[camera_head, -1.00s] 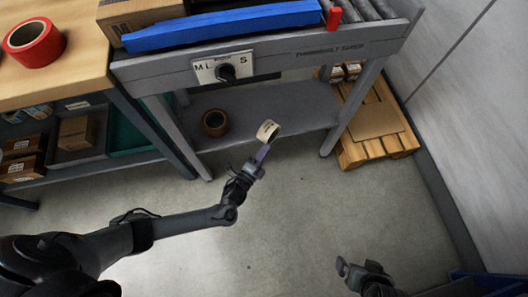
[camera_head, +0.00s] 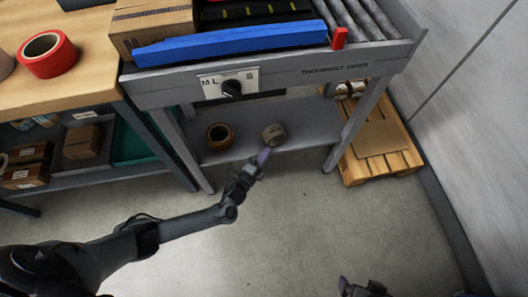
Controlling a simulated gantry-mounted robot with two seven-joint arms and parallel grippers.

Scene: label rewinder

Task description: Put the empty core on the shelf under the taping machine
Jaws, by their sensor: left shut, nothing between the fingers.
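The empty core (camera_head: 274,135), a small beige-grey ring, rests on the grey shelf (camera_head: 312,117) under the taping machine (camera_head: 290,80). My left gripper (camera_head: 263,155) is at the shelf's front edge, just below the core in the picture. Its fingers are shut with nothing between them. I cannot tell whether the fingertips touch the core. My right gripper (camera_head: 352,288) shows only in part at the bottom edge; its fingers are not clear enough to judge.
A brown tape roll (camera_head: 220,136) sits on the shelf left of the core. Machine legs flank the shelf. A wooden pallet (camera_head: 378,150) stands to the right. A workbench (camera_head: 55,85) with a red tape roll (camera_head: 47,55) is to the left. The floor in front is clear.

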